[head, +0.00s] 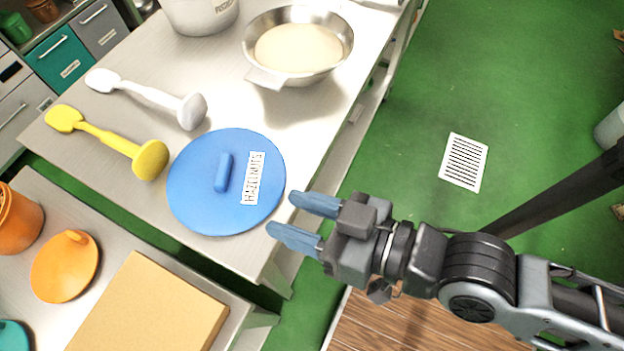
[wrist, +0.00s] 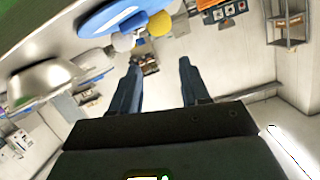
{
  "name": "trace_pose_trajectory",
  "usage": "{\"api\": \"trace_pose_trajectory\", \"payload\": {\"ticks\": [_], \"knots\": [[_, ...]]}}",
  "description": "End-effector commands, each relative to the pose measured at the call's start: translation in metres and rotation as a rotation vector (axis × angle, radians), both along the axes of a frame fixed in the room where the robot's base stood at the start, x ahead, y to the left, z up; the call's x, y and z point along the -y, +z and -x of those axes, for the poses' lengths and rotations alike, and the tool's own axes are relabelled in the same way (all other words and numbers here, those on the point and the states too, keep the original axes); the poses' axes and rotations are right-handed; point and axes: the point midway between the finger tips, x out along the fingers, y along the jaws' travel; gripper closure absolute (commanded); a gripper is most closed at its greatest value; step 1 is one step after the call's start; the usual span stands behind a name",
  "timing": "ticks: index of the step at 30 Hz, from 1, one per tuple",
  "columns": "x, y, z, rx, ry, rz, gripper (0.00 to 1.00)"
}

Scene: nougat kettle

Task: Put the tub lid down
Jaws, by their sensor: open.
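The blue tub lid (head: 190,204), with a raised grip bar and a label reading HAZELNUTS, lies flat near the front corner of the light work table. It also shows at the top of the wrist view (wrist: 95,18). My gripper (head: 282,218) is open and empty, just right of the lid near the table edge. Its blue fingers point toward the lid and appear apart from it. In the wrist view the two fingers (wrist: 156,85) are spread with nothing between them.
A metal pan (head: 262,78) of pale contents and a white tub (head: 200,15) stand farther back. White (head: 150,95) and yellow (head: 105,137) scoops lie left of the lid. A lower table holds an orange lid (head: 62,275) and cardboard box (head: 150,310). Green floor right is mostly clear.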

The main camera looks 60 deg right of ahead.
Motion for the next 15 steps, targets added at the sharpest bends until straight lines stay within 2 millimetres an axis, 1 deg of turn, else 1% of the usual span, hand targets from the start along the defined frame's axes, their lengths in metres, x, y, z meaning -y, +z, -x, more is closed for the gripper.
{"api": "trace_pose_trajectory", "payload": {"ticks": [1,3,6,10,15], "knots": [[0.012,-0.002,0.023,-0.017,-0.003,0.040,0.54],[0.027,0.000,0.047,-0.018,-0.004,0.092,0.54],[0.044,0.007,0.071,-0.016,0.006,0.152,0.54],[0.055,0.014,0.089,-0.010,0.025,0.201,0.54],[0.059,0.017,0.095,-0.005,0.033,0.218,0.54]]}}
